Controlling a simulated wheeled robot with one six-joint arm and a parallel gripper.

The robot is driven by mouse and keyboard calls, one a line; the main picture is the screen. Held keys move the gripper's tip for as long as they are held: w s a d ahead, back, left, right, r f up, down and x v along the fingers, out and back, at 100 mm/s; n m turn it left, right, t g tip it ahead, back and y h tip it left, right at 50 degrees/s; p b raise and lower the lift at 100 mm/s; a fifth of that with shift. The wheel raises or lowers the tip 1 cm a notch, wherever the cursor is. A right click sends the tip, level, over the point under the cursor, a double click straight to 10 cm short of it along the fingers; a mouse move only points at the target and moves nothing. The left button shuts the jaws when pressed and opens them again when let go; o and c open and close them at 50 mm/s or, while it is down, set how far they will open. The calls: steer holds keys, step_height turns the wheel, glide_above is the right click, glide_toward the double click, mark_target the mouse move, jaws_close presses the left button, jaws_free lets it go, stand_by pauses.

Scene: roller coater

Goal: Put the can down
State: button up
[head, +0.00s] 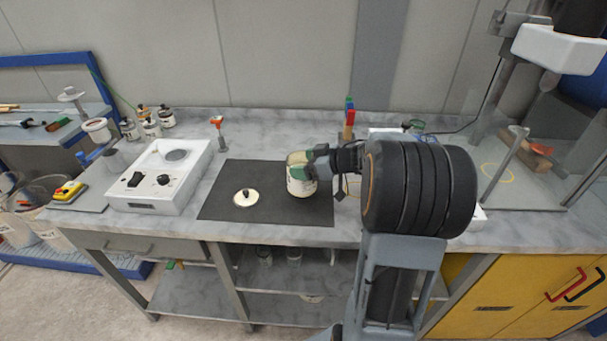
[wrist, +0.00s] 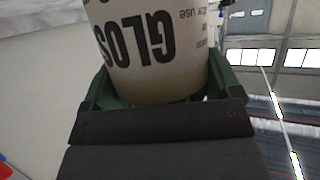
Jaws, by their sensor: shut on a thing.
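A cream can (head: 301,184) with dark lettering is in my gripper (head: 300,166), over the right part of the dark mat (head: 265,208) on the bench. In the wrist view the can (wrist: 150,45) fills the space between the green fingers of my gripper (wrist: 160,88), and its "GLOS" lettering appears upside down. The gripper is shut on the can. I cannot tell whether the can's base touches the mat. A round lid with a dark knob (head: 246,197) lies on the mat left of the can.
A white device with knobs (head: 158,178) stands left of the mat. Several small jars (head: 150,128) are at the back left. A red-topped tool (head: 219,130) stands behind the mat. A glass-sided stand (head: 520,170) is at the right.

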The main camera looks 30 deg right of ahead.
steer(key=shift+w+f, duration=0.2)
steer(key=shift+f, duration=0.75)
steer(key=shift+w+f, duration=0.15)
steer(key=shift+f, duration=0.8)
steer(key=shift+a+f, duration=0.1)
